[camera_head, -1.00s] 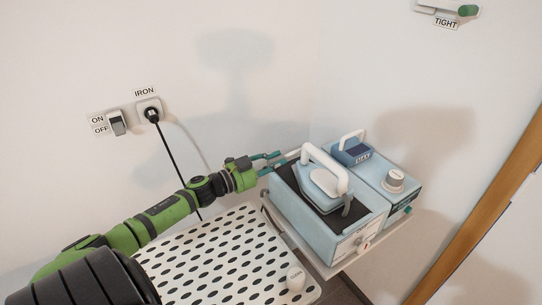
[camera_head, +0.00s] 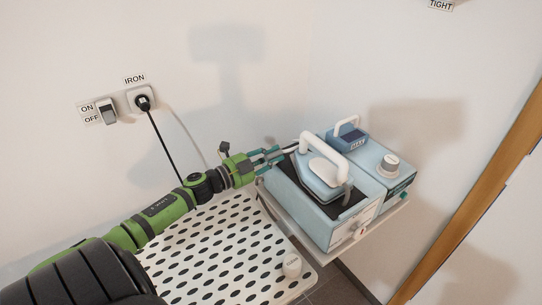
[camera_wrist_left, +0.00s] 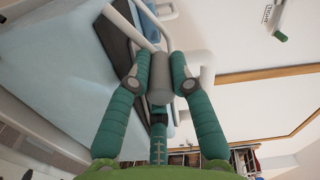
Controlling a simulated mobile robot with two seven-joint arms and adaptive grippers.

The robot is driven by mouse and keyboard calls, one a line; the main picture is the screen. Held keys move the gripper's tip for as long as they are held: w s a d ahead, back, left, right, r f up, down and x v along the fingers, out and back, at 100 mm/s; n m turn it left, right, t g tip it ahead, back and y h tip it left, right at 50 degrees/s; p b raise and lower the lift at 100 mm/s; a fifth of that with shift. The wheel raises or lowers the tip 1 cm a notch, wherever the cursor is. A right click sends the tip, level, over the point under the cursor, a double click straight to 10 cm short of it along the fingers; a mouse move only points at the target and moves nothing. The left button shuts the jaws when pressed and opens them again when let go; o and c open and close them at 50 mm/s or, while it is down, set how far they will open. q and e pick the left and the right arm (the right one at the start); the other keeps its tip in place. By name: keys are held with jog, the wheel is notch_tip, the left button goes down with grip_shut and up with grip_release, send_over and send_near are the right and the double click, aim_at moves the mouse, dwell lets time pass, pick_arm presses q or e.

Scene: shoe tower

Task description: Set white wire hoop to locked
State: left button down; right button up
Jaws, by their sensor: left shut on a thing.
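The blue iron (camera_head: 321,177) with its white handle sits on the light blue ironing station (camera_head: 335,225). The white wire hoop (camera_head: 291,149) shows only in small part at the station's left side, by my left fingertips. My left gripper (camera_head: 275,156) reaches in from the left. In the left wrist view, its teal fingers (camera_wrist_left: 159,78) are shut on a grey cylinder, which appears to be the hoop's grip; a pale wire (camera_wrist_left: 135,25) runs up from it. The iron hides most of the hoop's far side. My right gripper is not in view.
A perforated white board (camera_head: 225,255) with a small white knob (camera_head: 291,265) lies in front. A blue unit with a dial (camera_head: 389,163) stands right of the station. A switch (camera_head: 106,111) and plugged socket (camera_head: 141,100) are on the wall. A wooden frame (camera_head: 480,205) stands at right.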

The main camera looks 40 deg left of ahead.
pick_arm(q)
jog(key=shift+s+d+f, duration=0.15)
jog(key=shift+d+f, duration=0.05)
jog(key=shift+f, duration=0.35)
jog(key=c, duration=1.1)
grip_release()
jog(key=shift+r, duration=0.15)
jog(key=v, duration=1.2)
